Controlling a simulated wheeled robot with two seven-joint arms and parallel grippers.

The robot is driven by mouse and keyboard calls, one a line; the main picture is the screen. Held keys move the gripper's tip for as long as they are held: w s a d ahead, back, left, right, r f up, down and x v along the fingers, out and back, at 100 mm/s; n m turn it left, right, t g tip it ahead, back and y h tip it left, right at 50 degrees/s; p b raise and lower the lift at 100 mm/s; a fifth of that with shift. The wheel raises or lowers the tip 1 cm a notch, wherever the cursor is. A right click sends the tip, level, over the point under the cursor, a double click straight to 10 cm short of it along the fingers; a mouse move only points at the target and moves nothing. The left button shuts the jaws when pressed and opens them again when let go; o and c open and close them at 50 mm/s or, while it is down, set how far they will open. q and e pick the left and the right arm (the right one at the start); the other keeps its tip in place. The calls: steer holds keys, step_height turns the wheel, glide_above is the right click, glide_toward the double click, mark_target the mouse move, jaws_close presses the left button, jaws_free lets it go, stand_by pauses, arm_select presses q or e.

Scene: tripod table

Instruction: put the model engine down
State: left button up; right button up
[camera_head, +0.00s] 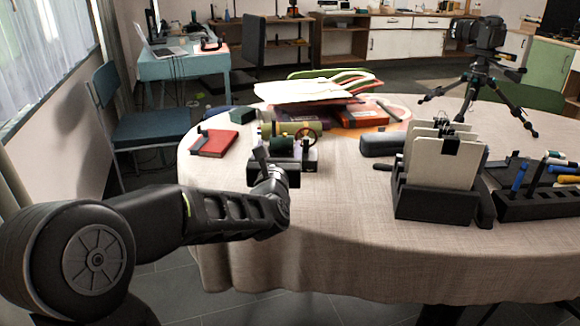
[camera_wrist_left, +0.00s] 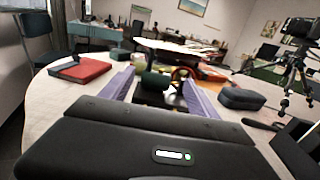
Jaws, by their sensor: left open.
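The model engine (camera_head: 300,148) is a small dark machine with a green cylinder, a brass-yellow part and a red spoked wheel. It appears to stand upright on the cloth-covered round table (camera_head: 340,215), near its left side. In the left wrist view the engine (camera_wrist_left: 155,82) shows between the two pale purple fingers. My left gripper (camera_head: 285,160) is open, with one finger on either side of the engine. The gripper body hides the engine's lower part, and I cannot tell whether the fingers touch it. My right gripper is not in view.
A red book (camera_head: 214,143) lies left of the engine. Behind it are stacked papers and books (camera_head: 320,90). To the right are a grey case (camera_head: 382,143), a black file rack (camera_head: 432,203), a pen holder (camera_head: 540,203) and a camera tripod (camera_head: 478,80). The front tabletop is clear.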

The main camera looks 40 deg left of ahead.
arm_select(q)
steer(key=b, duration=0.3)
glide_toward(281, 147)
steer(key=shift+w+a+f, duration=0.1)
steer(key=shift+w+a, duration=0.1)
steer(key=shift+w, duration=0.3)
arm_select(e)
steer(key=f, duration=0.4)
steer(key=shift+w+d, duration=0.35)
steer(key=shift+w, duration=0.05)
arm_select(q)
steer(key=shift+x, duration=1.3)
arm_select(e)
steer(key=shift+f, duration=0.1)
arm_select(q)
steer(key=shift+x, duration=2.6)
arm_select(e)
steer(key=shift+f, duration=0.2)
arm_select(q)
steer(key=shift+c, duration=0.5)
